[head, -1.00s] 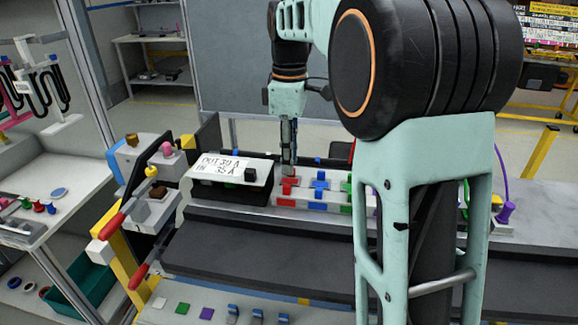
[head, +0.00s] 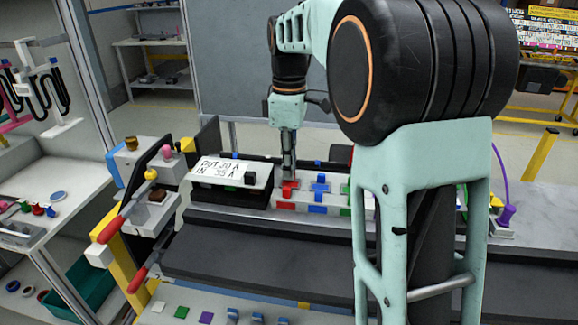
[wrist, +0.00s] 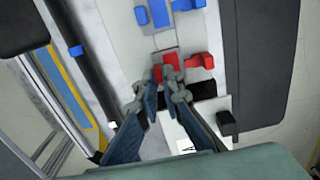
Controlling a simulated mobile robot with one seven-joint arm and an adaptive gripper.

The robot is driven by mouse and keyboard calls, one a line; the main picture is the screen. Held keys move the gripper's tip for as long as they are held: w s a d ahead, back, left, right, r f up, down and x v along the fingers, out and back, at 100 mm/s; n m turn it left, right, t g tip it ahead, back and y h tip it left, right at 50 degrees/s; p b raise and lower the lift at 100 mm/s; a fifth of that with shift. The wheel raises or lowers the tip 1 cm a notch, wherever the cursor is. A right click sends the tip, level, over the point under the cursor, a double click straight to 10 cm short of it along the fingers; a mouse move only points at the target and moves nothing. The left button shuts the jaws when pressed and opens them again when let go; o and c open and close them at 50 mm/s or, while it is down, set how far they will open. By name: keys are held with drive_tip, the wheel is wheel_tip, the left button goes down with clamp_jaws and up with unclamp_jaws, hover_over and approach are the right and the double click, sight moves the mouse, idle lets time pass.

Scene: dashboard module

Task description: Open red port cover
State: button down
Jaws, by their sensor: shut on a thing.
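The red port cover (head: 290,188) is on top of the light module at its left end, with a red block (head: 285,206) on the front face below it. In the wrist view the red cover (wrist: 173,62) is right at my fingertips, and the red block (wrist: 201,60) is to its right. My gripper (head: 289,176) points down at the cover from above. In the wrist view my gripper (wrist: 166,76) is shut on the red cover's near edge. The fingers hide part of the cover, and I cannot tell whether it is lifted.
A blue cover (head: 320,184) and a green one (head: 346,188) sit to the right on the same module. Red-handled levers (head: 110,228) are further left. A dark ledge (head: 265,262) runs in front.

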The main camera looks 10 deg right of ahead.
drive_tip(key=shift+w+d+r+p, duration=0.2)
drive_tip(key=shift+w+p, duration=0.25)
drive_tip(key=shift+p, duration=0.2)
drive_tip(key=shift+w+d+p, duration=0.35)
drive_tip(key=shift+w+p, duration=0.45)
drive_tip(key=shift+w, duration=0.1)
drive_tip(key=shift+w+d+f, duration=0.15)
drive_tip(key=shift+w, duration=0.3)
drive_tip(key=c, duration=2.1)
unclamp_jaws()
